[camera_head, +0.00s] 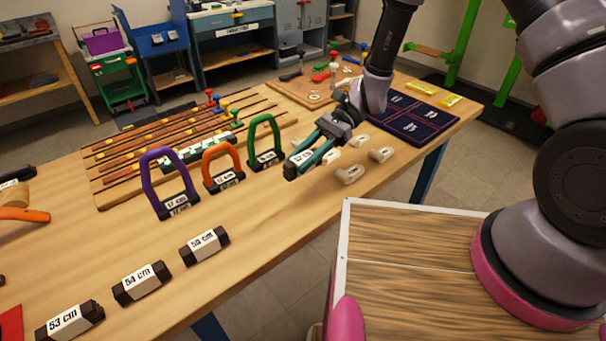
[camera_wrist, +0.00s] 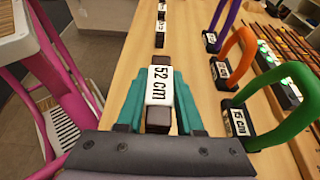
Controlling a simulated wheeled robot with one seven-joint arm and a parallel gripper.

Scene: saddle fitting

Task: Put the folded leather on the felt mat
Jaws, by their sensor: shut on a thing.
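My gripper (camera_head: 310,152) is shut on a dark block with a white "52 cm" label (camera_wrist: 158,86), above the near edge of the workbench. Its teal fingers lie on both sides of the block in the wrist view. A dark navy mat (camera_head: 436,113) with outlined, labelled areas lies at the bench's far right end, beyond my gripper; it appears to be the felt mat. I cannot pick out any folded leather for certain. A red piece (camera_head: 10,324) at the lower left is cut off by the picture edge.
Purple (camera_head: 150,170), orange (camera_head: 213,165) and green (camera_head: 266,140) arches stand left of my gripper. Similar labelled blocks (camera_head: 141,283) line the front edge. Several pale pieces (camera_head: 350,174) lie near my gripper. A slatted wooden board (camera_head: 110,190) lies behind the arches.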

